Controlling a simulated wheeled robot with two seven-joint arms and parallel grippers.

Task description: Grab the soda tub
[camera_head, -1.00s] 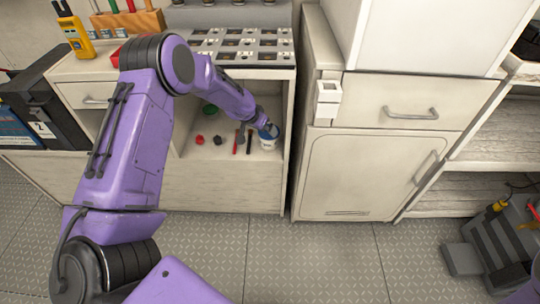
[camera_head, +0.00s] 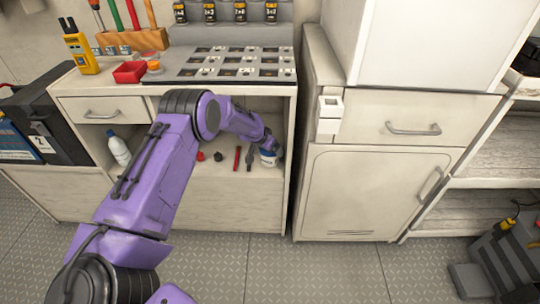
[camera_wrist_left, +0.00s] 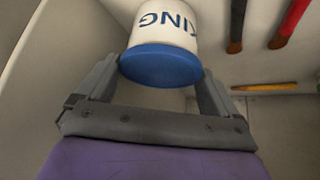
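The soda tub (camera_head: 268,158) is a small white tub with blue lettering and a blue lid. It stands in the right part of the open shelf, near its right side wall. In the left wrist view the tub (camera_wrist_left: 163,28) lies between the two fingers, its blue lid facing the palm. My left gripper (camera_head: 268,147) reaches into the shelf at the tub's top. Its fingers (camera_wrist_left: 162,72) stand wide apart, one on each side of the lid and very close to it. Whether they touch is hard to tell. My right gripper is out of view.
A red-handled tool (camera_head: 237,157) and a dark tool (camera_head: 250,156) lie just left of the tub. Small red (camera_head: 200,156) and black (camera_head: 218,156) items lie further left. A white bottle (camera_head: 118,148) stands at the shelf's left. The countertop is close above.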

